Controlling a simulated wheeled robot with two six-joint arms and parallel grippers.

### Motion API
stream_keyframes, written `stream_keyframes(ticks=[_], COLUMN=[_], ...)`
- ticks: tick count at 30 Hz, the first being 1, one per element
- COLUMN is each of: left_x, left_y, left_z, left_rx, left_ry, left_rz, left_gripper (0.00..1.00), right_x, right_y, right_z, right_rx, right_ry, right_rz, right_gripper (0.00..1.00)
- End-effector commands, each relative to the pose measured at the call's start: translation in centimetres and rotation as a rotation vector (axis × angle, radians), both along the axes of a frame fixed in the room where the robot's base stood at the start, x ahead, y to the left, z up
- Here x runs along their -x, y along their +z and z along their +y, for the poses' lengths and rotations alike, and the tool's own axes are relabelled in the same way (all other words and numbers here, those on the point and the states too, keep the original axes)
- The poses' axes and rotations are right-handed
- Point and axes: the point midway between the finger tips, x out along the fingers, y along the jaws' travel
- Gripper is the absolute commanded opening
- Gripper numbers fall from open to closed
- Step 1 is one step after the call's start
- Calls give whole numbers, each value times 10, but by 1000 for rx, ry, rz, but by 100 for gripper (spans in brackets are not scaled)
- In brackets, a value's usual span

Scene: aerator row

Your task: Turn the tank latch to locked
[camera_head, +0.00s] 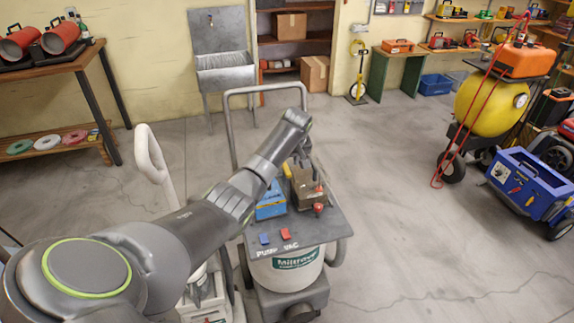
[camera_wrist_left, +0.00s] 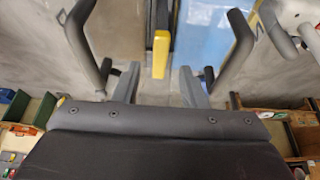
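The tank machine (camera_head: 287,272) stands on the floor in front of me, a pale cylinder under a dark top plate. A blue box (camera_head: 270,205) and a brown box (camera_head: 308,190) sit on the plate. A yellow-ended lever (camera_wrist_left: 161,55), which looks like the latch, shows between the boxes in the left wrist view. My left gripper (camera_head: 303,150) is above the plate's far side. In the left wrist view, its fingers (camera_wrist_left: 160,80) are apart, with the yellow end between or just beyond them; contact is not visible. My arm hides part of the top. My right gripper is out of view.
The plate has a red knob (camera_head: 318,208), a blue switch (camera_head: 264,239) and a red switch (camera_head: 286,234). A grey push handle (camera_head: 231,125) rises behind. A white handle (camera_head: 148,152) stands close to the left. Floor to the right is clear up to the yellow tank (camera_head: 490,108).

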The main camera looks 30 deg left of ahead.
Motion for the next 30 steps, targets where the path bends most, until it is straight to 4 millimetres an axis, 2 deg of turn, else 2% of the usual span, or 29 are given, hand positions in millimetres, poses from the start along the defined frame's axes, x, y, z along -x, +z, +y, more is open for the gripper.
stream_keyframes(ticks=[3,9,20,21,30], left_x=[-3,-7,-8,-8,-8], left_y=[-14,-26,-29,-29,-29], left_z=[4,8,9,9,9], left_rx=[0,0,0,0,0], left_ry=[1,-1,-1,-1,-1], left_rz=[3,0,-1,-1,0], left_gripper=[38,38,38,37,0], right_x=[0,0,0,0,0], right_y=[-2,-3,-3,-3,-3], right_z=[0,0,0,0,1], right_rx=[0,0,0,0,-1], right_ry=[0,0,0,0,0], right_rz=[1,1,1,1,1], right_gripper=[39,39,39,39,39])
